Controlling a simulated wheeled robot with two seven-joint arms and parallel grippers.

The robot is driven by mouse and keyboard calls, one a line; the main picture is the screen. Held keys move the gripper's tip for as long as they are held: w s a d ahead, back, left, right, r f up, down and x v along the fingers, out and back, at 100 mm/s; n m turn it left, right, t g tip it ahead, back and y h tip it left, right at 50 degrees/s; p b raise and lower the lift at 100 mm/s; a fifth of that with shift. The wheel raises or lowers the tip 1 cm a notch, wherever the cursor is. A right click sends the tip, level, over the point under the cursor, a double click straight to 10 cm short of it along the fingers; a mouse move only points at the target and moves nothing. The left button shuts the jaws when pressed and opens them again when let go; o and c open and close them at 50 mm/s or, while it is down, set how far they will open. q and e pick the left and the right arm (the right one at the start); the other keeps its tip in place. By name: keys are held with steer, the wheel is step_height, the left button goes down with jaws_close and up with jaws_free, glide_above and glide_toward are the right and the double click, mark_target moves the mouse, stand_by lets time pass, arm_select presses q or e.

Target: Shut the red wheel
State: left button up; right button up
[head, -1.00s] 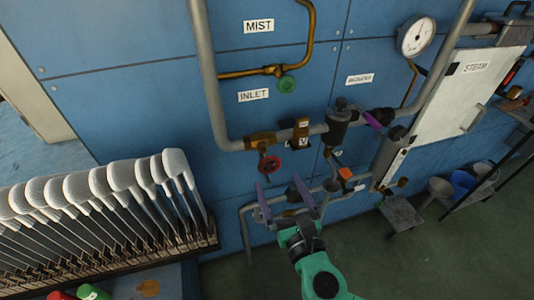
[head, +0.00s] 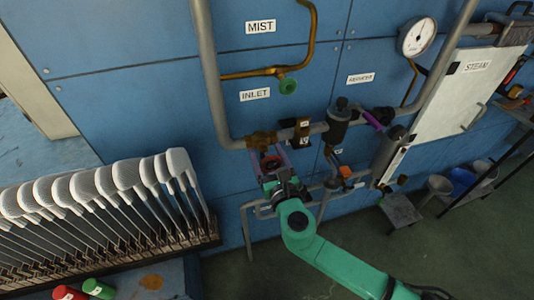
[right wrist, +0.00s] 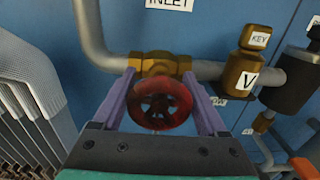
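The red wheel (right wrist: 160,104) is a small handwheel on a brass valve (right wrist: 160,66) in the pipe under the INLET label. In the right wrist view it sits between the two purple fingers of my right gripper (right wrist: 164,108), with a finger on each side. The fingers are spread, and I see a gap between them and the rim. My left gripper is not in view.
A row of white sock boards (head: 100,190) stands at the left. A green knob (head: 288,87) is above. Lower pipes (head: 335,195) run beneath the wheel.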

steer(key=shift+m, duration=0.3)
steer(key=m+b, duration=0.1)
steer(key=m, duration=0.1)
steer(key=shift+f+m, duration=0.1)
steer(key=shift+m, duration=0.2)
steer(key=shift+d+m+b, duration=0.1)
steer(key=shift+m+b, duration=0.7)
steer(key=shift+m, duration=1)
steer(key=o, duration=1.3)
